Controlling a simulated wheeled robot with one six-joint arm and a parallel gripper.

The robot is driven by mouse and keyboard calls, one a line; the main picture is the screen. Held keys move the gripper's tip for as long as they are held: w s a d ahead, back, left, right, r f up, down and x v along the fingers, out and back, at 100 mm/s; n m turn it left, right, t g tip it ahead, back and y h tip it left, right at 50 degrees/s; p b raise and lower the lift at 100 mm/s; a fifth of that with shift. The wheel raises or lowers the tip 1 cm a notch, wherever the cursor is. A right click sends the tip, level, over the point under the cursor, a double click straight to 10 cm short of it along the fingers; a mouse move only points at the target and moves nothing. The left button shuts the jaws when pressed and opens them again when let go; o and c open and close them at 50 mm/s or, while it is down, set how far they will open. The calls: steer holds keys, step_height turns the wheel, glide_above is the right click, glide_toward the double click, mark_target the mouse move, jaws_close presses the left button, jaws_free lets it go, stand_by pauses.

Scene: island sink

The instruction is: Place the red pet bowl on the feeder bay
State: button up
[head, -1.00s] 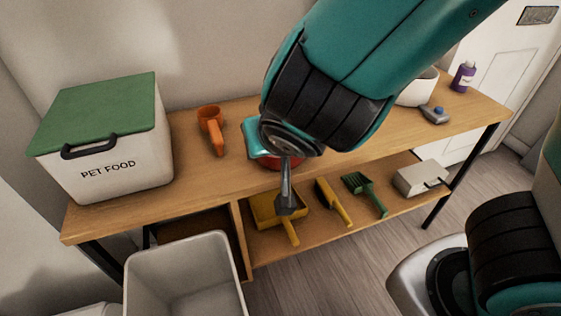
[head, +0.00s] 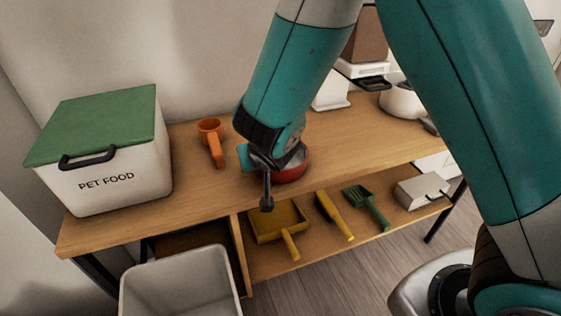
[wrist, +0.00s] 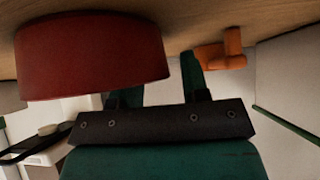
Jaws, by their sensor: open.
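The red pet bowl (head: 292,172) stands on the wooden bench top, partly behind my gripper (head: 262,165). In the wrist view the bowl (wrist: 92,58) fills the upper left, with the bench at the top of the picture. My gripper (wrist: 162,78) is open at the bowl's left side as seen from the head. One teal finger shows outside the bowl's wall; the other passes behind the wall past its rim, its tip hidden. I cannot tell whether either finger touches. A white and brown unit with a dark tray (head: 374,83), possibly the feeder, stands behind my arm; its bay is not clear.
An orange scoop (head: 215,150) and the pet food bin (head: 115,185) are left of the bowl. A white bowl (head: 398,104) stands to the right. Bench right of the red bowl looks clear.

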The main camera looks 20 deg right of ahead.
steer(key=shift+w+f, duration=0.4)
steer(key=shift+f, duration=0.05)
jaws_close()
steer(key=shift+r, duration=0.1)
